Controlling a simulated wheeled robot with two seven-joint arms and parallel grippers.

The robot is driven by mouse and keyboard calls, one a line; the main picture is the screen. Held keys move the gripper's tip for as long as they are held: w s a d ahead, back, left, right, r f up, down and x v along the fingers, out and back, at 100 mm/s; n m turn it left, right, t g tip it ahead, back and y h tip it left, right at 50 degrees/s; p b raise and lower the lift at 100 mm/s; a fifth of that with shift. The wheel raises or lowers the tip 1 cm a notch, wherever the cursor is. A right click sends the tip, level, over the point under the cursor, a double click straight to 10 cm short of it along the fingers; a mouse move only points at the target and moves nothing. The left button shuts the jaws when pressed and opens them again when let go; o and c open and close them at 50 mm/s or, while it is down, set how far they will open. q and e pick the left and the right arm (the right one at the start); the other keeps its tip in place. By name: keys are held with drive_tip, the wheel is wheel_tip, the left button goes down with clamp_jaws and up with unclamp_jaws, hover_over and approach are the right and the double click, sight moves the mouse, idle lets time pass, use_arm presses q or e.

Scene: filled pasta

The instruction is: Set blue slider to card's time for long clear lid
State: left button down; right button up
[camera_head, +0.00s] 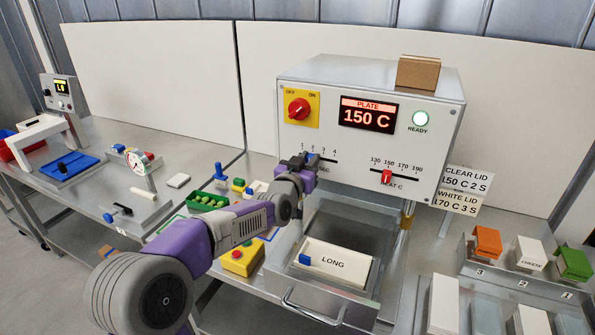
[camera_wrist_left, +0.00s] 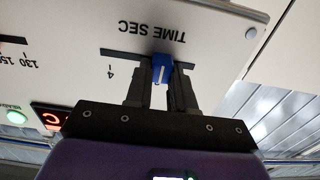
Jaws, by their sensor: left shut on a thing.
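The blue slider (camera_wrist_left: 161,68) sits on the TIME SEC scale of the sealing machine (camera_head: 380,140). My left gripper (camera_wrist_left: 160,82) is shut on it; in the head view the gripper (camera_head: 306,162) covers most of it. In the wrist view the 4 mark shows to the slider's left, apart from it; lower numbers are hidden behind the fingers, so the exact setting is not readable. The card (camera_head: 466,179) reads CLEAR LID 150 C 2 S; a second card (camera_head: 456,201) reads WHITE LID 170 C 3 S. My right gripper is not in view.
The plate display (camera_head: 367,115) shows 150 C, with the READY lamp (camera_head: 420,119) lit. A red slider (camera_head: 386,177) is on the temperature scale. A tray marked LONG (camera_head: 330,264) lies in the open drawer below. Coloured blocks (camera_head: 487,242) stand at the right.

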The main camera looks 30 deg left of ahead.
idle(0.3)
use_arm(q)
drive_tip(key=c, duration=1)
unclamp_jaws()
drive_tip(key=shift+o, duration=0.2)
drive_tip(key=shift+s, duration=0.1)
drive_tip(key=s, duration=0.7)
drive_tip(key=shift+s+d, duration=0.2)
drive_tip(key=shift+d, duration=0.05)
